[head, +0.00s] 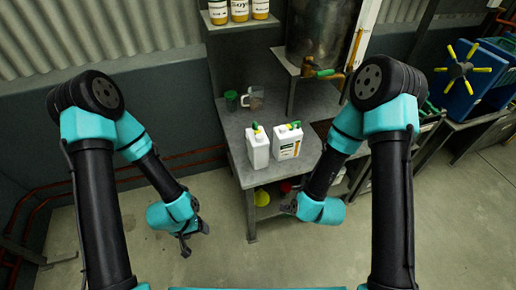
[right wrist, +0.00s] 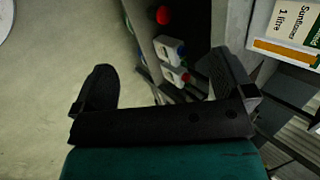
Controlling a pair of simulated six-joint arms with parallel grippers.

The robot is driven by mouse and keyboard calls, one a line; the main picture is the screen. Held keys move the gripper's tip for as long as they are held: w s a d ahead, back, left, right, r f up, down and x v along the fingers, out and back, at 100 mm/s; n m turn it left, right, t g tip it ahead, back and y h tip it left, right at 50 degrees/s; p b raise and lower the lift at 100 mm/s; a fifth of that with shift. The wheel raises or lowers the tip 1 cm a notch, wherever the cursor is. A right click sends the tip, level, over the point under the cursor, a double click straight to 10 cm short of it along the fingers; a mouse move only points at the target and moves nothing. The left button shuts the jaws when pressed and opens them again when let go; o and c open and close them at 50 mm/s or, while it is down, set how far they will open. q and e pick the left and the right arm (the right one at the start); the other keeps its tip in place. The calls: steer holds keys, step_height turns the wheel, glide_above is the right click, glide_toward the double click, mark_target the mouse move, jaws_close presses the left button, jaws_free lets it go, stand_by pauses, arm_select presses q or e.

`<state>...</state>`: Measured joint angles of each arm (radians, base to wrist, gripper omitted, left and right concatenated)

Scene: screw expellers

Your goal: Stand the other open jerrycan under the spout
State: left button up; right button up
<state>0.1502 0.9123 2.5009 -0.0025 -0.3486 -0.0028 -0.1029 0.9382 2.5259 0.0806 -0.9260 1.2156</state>
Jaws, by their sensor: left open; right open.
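Two white jerrycans stand upright side by side on the grey bench (head: 233,120). I cannot tell which is open. A labelled white face, apparently a jerrycan (right wrist: 292,30), shows at the upper right of the right wrist view. The tank's brass spout (head: 322,73) is behind, at right. My left gripper (head: 196,238) is open and empty, left of the bench. My right gripper (right wrist: 160,88) is open and empty, in front of the bench.
A green cup (head: 231,100) and a clear jug (head: 253,99) stand at the bench's back left. Filled jars (head: 240,10) sit on a shelf above. Bottles (right wrist: 170,50) stand on the lower shelf. A blue machine with a yellow-handled wheel (head: 463,68) is far right.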

steer(key=w+a+r+m+t, duration=0.35)
steer(key=a+r+m, duration=0.2)
steer(key=m, duration=0.25)
steer(key=m+t+y, duration=0.2)
steer(key=m+t, duration=0.3)
steer(key=m, duration=0.5)
glide_toward(261, 143)
steer(key=f+v, duration=0.1)
steer(key=v, duration=0.4)
steer(key=shift+a+r, duration=0.2)
steer(key=shift+r, duration=0.05)
steer(key=x, duration=1.2)
steer(key=shift+w+d, duration=0.1)
steer(key=shift+r+x, duration=0.2)
steer(key=shift+x, duration=2.4)
